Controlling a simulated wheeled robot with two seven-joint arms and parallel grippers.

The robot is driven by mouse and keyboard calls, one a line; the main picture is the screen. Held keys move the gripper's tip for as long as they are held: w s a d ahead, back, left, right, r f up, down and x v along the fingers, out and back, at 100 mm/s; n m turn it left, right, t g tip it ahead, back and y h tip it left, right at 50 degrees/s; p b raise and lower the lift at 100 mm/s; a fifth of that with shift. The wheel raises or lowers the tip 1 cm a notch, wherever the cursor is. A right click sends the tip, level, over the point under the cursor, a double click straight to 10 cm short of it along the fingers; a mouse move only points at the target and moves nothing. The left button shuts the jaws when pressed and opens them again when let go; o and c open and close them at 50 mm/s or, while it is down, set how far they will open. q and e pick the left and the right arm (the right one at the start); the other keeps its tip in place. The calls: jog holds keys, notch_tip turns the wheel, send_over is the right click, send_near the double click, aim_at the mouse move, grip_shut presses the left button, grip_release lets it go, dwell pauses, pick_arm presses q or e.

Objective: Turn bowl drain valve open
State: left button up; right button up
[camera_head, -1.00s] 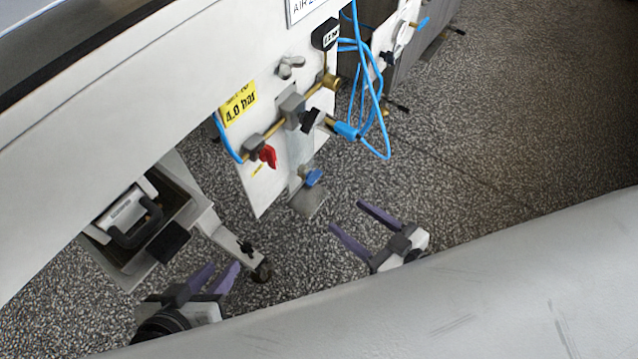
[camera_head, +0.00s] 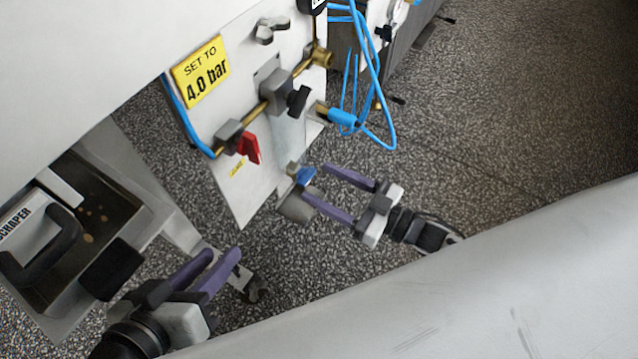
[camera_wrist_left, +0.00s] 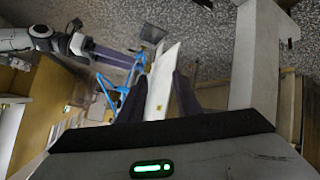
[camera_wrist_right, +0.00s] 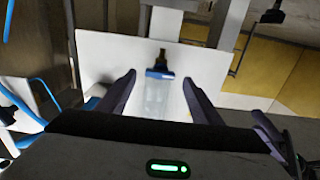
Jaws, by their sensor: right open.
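The drain valve with a blue handle (camera_head: 305,174) sits below the clear, pale bowl (camera_head: 289,135) on the white panel. My right gripper (camera_head: 338,190) is open, its purple fingers pointing at the valve from the right, with the near fingertip close beside it. I cannot tell if they touch. In the right wrist view the blue handle (camera_wrist_right: 159,74) is between and beyond the two fingers, with the clear bowl (camera_wrist_right: 157,99) nearer. My left gripper (camera_head: 222,262) is open and empty, lower left of the panel. In the left wrist view the panel (camera_wrist_left: 160,85) shows beyond its fingers.
A red lever (camera_head: 249,147) and a black knob (camera_head: 298,101) are on the brass pipe line. Blue hoses (camera_head: 375,85) hang at the right. A grey cup (camera_head: 296,209) is just below the valve. A tray with a scraper (camera_head: 45,235) is at the left.

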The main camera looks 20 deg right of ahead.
pick_arm(q)
jog(key=shift+d+r, duration=0.15)
jog(key=shift+r, duration=0.15)
pick_arm(e)
jog(key=shift+x, duration=0.95)
jog(key=shift+c, duration=0.4)
jog(key=c, duration=1)
